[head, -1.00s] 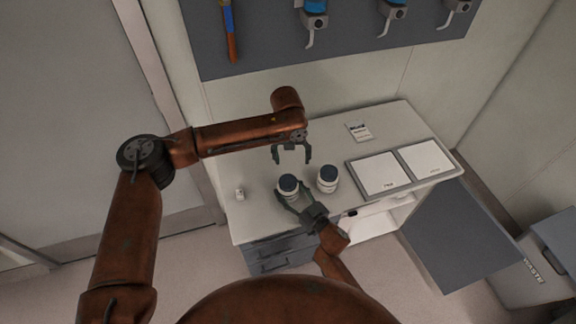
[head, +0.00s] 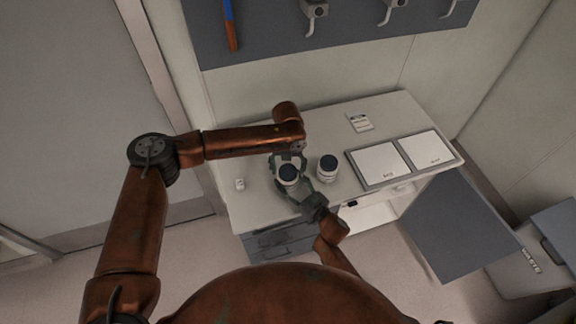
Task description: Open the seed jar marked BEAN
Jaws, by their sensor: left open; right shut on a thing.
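Two white jars with dark lids are on the bench; their labels are too small to read, so I cannot tell which is marked BEAN. The left jar (head: 288,175) is between the fingers of my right gripper (head: 291,188), which is shut on it from the front right. My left gripper (head: 288,160) is open, pointing down just behind and above this jar's lid; whether it touches the lid I cannot tell. The right jar (head: 327,168) stands upright beside it, clear of both grippers.
Two white trays (head: 378,164) (head: 426,149) lie on the right of the bench (head: 255,208). A small card (head: 360,122) lies behind, and a small white item (head: 240,184) at left.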

